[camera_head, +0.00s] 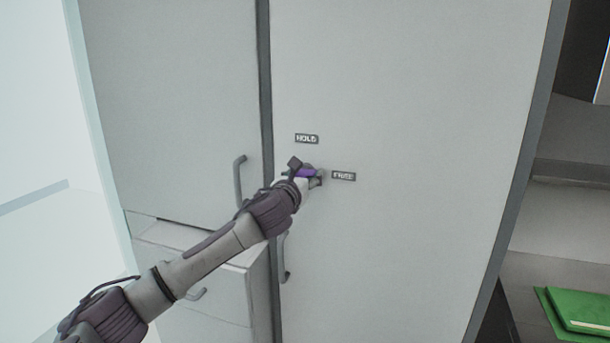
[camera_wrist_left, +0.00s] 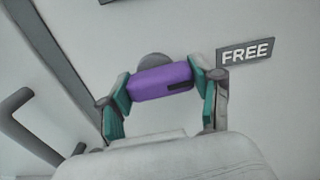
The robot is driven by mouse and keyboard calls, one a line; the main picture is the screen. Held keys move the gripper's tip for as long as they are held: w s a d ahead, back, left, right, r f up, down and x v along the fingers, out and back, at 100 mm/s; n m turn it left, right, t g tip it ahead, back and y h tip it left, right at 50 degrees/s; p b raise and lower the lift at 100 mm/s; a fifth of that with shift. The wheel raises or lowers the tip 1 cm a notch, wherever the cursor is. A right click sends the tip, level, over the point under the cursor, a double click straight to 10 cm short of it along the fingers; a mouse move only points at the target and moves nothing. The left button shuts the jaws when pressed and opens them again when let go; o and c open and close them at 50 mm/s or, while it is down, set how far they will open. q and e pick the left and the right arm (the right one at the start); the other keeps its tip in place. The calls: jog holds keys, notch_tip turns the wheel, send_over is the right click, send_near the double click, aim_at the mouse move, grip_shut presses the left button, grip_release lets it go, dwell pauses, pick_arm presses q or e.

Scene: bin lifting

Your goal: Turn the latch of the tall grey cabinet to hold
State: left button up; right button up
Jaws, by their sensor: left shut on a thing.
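The tall grey cabinet (camera_head: 430,100) fills the middle of the head view. Its purple latch (camera_head: 306,172) sits on the door below the HOLD label (camera_head: 307,139) and left of the FREE label (camera_head: 343,176). My left gripper (camera_head: 305,174) is shut on the latch. In the left wrist view the purple latch (camera_wrist_left: 160,82) lies between the two green-padded fingers, and a dark mark on it is at the end nearer the FREE label (camera_wrist_left: 246,51). A round grey base shows partly behind the latch. My right gripper is out of view.
A curved door handle (camera_head: 284,258) is below my left forearm. Left of it stand another cabinet with a handle (camera_head: 239,182) and a drawer unit (camera_head: 228,300). A green book (camera_head: 580,312) lies at the lower right.

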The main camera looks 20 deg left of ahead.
pick_arm(q)
jog(key=n+p, duration=0.2)
jog(key=n, duration=0.1)
jog(key=shift+r+n, duration=0.1)
jog(key=shift+n, duration=0.2)
jog(key=n+p, duration=0.1)
jog(key=n, duration=0.3)
jog(key=shift+n, duration=0.3)
jog(key=n+p, duration=0.1)
jog(key=n, duration=0.3)
jog(key=shift+a+n, duration=0.1)
jog(key=shift+n, duration=0.2)
jog(key=shift+a+n+p, duration=0.1)
jog(key=shift+n+p, duration=0.25)
jog(key=shift+n, duration=1.85)
jog(key=o, duration=1.2)
jog(key=shift+c, duration=0.2)
jog(key=shift+s+r, duration=0.1)
